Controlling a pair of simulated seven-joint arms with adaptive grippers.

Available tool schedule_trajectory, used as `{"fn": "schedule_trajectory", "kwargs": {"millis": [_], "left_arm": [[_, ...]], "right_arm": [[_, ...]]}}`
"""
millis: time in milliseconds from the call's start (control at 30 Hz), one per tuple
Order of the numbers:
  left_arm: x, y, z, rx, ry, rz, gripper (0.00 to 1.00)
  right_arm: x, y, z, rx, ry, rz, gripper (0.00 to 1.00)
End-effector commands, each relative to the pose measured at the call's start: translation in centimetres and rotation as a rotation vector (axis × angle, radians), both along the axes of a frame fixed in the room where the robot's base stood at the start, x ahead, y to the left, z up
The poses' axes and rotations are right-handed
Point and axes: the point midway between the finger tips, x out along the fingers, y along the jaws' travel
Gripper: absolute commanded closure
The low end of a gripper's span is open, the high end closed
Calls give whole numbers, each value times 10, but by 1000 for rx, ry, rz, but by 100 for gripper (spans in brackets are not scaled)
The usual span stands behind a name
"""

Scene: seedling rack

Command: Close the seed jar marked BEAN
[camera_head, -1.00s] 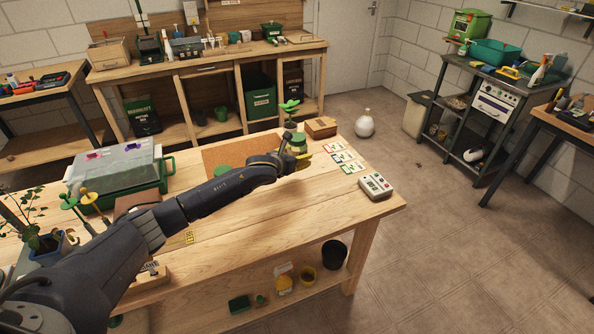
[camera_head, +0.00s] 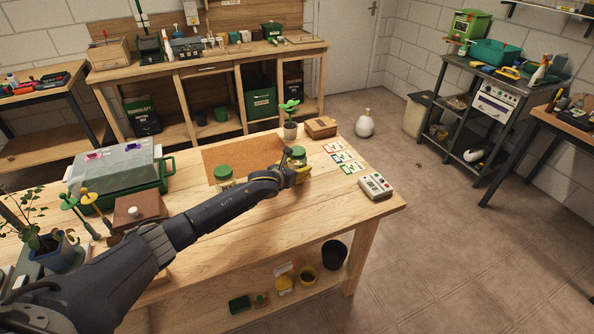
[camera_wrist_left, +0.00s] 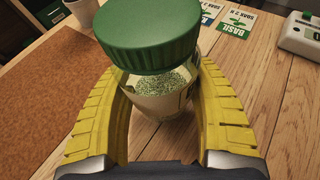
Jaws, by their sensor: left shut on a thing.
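A glass seed jar with a green lid (camera_wrist_left: 148,40) stands between the yellow fingers of my left gripper (camera_head: 298,166) in the left wrist view. The fingers are shut around the jar's glass body (camera_wrist_left: 160,98), and speckled seeds show inside. The lid sits over the mouth; I cannot tell whether it is fully down. The jar's label is turned away or covered, so its name cannot be read. In the head view this jar (camera_head: 298,152) is near the table's far right. A second green-lidded jar (camera_head: 223,174) stands left of it. My right gripper is not in view.
A potted seedling (camera_head: 290,128) and a wooden box (camera_head: 321,127) stand beyond, seed cards (camera_head: 343,156) and a white device (camera_head: 376,186) to the right. Bare wood lies in front.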

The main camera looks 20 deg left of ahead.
Motion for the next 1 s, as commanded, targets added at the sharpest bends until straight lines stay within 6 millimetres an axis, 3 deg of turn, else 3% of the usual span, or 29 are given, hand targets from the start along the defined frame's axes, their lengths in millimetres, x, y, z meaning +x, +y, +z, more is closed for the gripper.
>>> {"fn": "schedule_trajectory", "kwargs": {"millis": [500, 533, 700, 1000], "left_arm": [[1, 0, -9, 0, -2, 0, 100], [0, 0, -10, 1, -1, 0, 37], [0, 0, -10, 1, -1, 0, 17], [0, 0, -9, 1, -1, 0, 17]], "right_arm": [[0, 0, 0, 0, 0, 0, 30], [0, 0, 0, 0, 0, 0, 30], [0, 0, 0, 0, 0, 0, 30], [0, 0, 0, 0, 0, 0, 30]]}}
